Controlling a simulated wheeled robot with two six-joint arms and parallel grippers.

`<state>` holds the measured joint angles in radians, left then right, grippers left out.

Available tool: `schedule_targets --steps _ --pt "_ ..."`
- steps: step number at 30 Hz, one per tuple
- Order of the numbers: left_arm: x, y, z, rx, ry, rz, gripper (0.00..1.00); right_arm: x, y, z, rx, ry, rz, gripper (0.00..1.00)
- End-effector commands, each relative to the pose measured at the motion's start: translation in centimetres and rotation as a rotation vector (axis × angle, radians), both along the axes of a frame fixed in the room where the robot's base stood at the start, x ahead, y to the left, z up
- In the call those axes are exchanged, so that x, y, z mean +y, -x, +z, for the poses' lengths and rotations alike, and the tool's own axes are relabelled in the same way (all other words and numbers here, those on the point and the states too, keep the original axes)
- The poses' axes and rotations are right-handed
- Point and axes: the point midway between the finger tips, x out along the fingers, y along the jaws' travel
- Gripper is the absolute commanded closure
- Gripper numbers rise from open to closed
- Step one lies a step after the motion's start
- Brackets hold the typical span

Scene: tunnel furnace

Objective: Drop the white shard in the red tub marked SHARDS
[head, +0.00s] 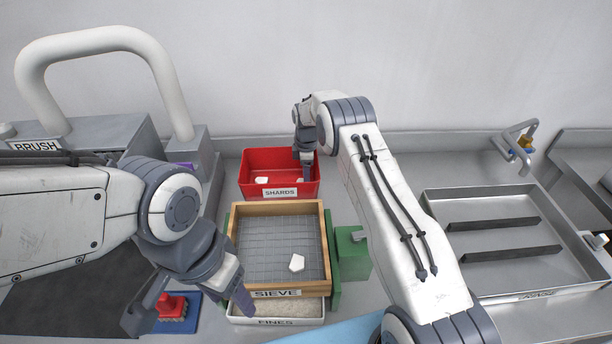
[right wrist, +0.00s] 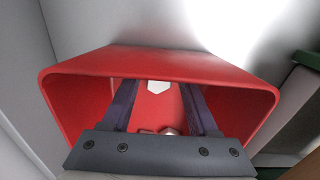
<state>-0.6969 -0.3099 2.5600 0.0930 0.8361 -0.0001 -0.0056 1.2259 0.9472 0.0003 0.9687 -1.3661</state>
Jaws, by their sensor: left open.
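The red tub marked SHARDS (head: 292,192) stands behind the sieve. My right gripper (head: 305,172) reaches down into its right part. In the right wrist view the two fingers (right wrist: 160,92) are apart, inside the tub (right wrist: 250,92). A white shard (right wrist: 158,87) lies beyond the fingertips there, and another pale piece shows partly lower down. In the head view a white shard (head: 262,180) lies in the tub's left part. Another white shard (head: 297,262) lies on the sieve mesh. My left gripper (head: 192,302) is open and empty, low at the sieve's front left.
The wooden sieve (head: 330,262) sits over a white FINES tray (head: 232,318), between green supports (head: 352,262). A red brush (head: 172,306) lies on a blue pad by my left gripper. A metal tray (head: 432,205) with dark bars is at right. A BRUSH-labelled machine (head: 100,130) stands at left.

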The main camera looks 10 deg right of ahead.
Motion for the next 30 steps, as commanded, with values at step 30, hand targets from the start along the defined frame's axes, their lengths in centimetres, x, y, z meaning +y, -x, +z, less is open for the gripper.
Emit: schedule_targets --steps 30 --pt "0.0 0.0 -2.6 0.000 0.000 0.000 0.40 0.0 -0.1 10.0 -0.002 0.000 0.000 0.27"
